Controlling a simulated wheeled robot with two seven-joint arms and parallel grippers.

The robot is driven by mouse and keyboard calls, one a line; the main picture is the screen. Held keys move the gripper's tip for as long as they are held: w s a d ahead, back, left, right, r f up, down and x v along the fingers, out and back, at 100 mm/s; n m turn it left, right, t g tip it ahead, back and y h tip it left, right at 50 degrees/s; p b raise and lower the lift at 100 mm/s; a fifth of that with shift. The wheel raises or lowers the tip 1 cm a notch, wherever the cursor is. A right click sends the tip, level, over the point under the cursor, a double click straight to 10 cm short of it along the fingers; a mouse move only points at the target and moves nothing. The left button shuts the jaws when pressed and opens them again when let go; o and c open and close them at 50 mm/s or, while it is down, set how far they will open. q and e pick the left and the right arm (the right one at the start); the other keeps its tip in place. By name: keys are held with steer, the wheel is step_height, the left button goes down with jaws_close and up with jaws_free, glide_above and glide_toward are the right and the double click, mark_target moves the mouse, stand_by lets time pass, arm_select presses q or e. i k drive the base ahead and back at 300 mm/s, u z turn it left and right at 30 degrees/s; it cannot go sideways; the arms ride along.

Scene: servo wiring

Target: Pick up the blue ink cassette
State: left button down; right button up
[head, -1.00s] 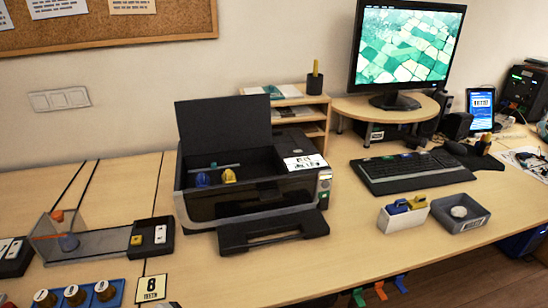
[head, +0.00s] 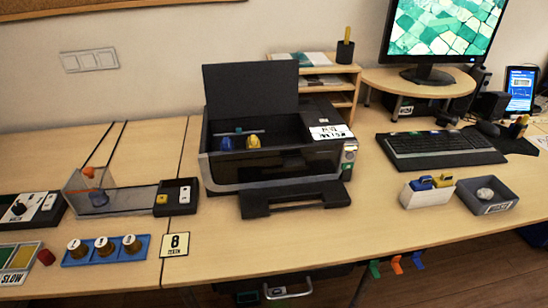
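An open printer (head: 275,165) with its lid raised stands on the desk in the middle of the head view. Inside it sit a small blue cassette (head: 225,144) on the left and a yellow cassette (head: 254,142) beside it. A white box (head: 427,199) on the desk to the right holds another blue cassette (head: 421,183) and another yellow cassette (head: 444,181), both showing above its rim. Neither of my grippers is in view.
A grey tray (head: 488,207) with a round pale object stands right of the white box. A keyboard (head: 440,148) lies behind them. The printer's front tray (head: 294,202) sticks out. Desk between printer and white box is clear.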

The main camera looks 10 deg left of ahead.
mark_target(227, 145)
steer(key=z, duration=2.65)
steer(key=k, duration=1.6)
steer(key=u, duration=2.95)
